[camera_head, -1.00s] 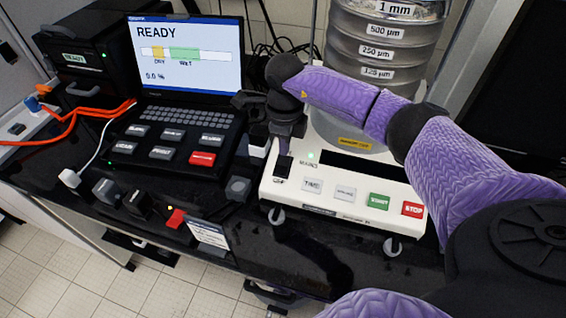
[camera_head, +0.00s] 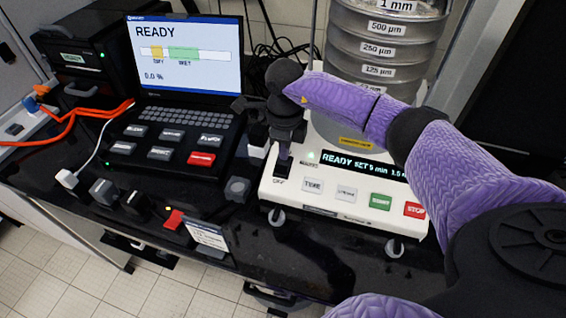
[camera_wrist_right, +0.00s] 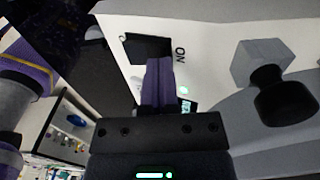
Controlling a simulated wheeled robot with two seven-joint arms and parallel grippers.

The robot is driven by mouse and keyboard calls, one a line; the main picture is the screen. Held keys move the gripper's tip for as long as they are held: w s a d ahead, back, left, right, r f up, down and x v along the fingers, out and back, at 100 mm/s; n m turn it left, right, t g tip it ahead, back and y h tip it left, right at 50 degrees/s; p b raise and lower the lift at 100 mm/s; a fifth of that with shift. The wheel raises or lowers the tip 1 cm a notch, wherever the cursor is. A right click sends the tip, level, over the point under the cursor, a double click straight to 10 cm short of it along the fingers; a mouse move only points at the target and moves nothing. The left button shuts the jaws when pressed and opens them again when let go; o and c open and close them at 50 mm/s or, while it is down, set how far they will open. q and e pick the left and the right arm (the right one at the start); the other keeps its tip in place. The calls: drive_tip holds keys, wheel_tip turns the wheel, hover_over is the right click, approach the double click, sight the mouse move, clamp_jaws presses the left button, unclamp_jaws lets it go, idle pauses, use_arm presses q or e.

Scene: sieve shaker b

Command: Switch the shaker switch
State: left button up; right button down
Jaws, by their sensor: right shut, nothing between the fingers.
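The shaker's white control base (camera_head: 330,205) stands on the black bench under the sieve stack (camera_head: 378,50). Its dark switch (camera_head: 283,166) sits at the base's left end, with an OFF label in front of it. The base's display (camera_head: 360,164) is lit and reads READY SET 5 min. My right gripper (camera_head: 283,150) is shut and empty, pointing down at the switch. In the right wrist view its purple fingertips (camera_wrist_right: 157,82) are right at the dark switch (camera_wrist_right: 148,47), beside the ON label; contact cannot be told. My left gripper is not in view.
TIME, START (camera_head: 381,201) and STOP (camera_head: 414,209) buttons line the base's front. A laptop-like device (camera_head: 170,120) reading READY stands to the left. Small blocks, a red piece (camera_head: 174,219) and a sign (camera_head: 206,236) lie near the front edge. Bare bench (camera_head: 300,255) lies before the shaker.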

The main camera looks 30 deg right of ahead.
wheel_tip(320, 180, up, 7)
drive_tip(key=p, duration=0.5)
idle(0.3)
